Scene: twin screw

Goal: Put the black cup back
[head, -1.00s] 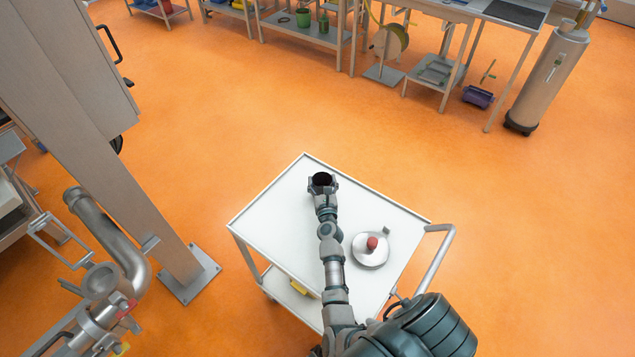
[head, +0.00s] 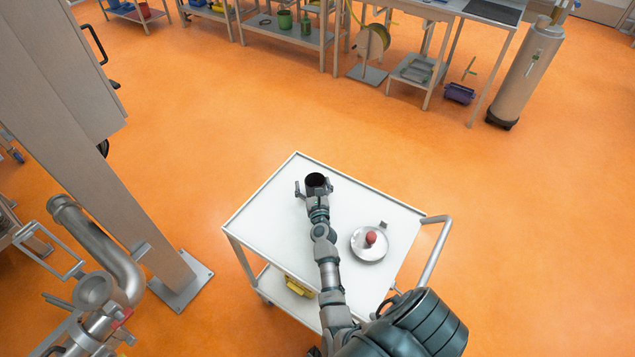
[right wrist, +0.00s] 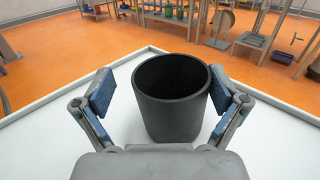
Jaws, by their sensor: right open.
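The black cup (head: 316,182) stands upright on the white top of a cart (head: 262,212), near its far end. In the right wrist view the black cup (right wrist: 172,100) is open at the top and looks empty. My right gripper (head: 314,188) is open at the cup. My left gripper is out of view.
A round metal dish (head: 369,243) with a red knob stands on the cart, right of my right arm. The cart has a handle (head: 437,250) at its right. A grey post (head: 110,170) and pipework (head: 105,250) stand left. Orange floor is clear beyond.

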